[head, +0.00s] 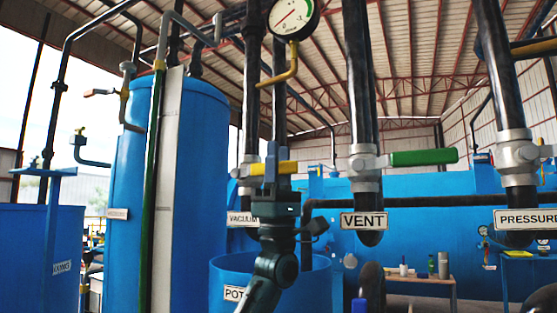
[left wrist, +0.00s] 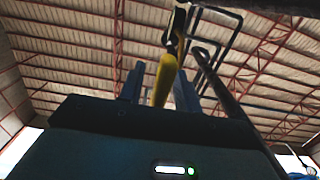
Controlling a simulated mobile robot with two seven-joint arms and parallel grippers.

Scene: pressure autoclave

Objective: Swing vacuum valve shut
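The vacuum valve's yellow handle (head: 288,168) lies horizontal, pointing right across its dark upright pipe, above the VACUUM label (head: 242,218). My left gripper (head: 271,163) is raised upright in front of the handle and hides part of it and of the valve body. In the left wrist view, the yellow handle (left wrist: 163,80) shows between the two fingers of the left gripper (left wrist: 159,88). The fingers stand apart, with a visible gap at least on the left side of the handle. I cannot tell whether a finger touches it. My right gripper is not in view.
To the right are the vent valve with a green handle (head: 423,158), its VENT label (head: 364,221) and the PRESSURE label (head: 525,219). A gauge (head: 293,17) hangs above on a yellow tube. A large blue tank (head: 190,150) stands left. Pipes crowd the space around my gripper.

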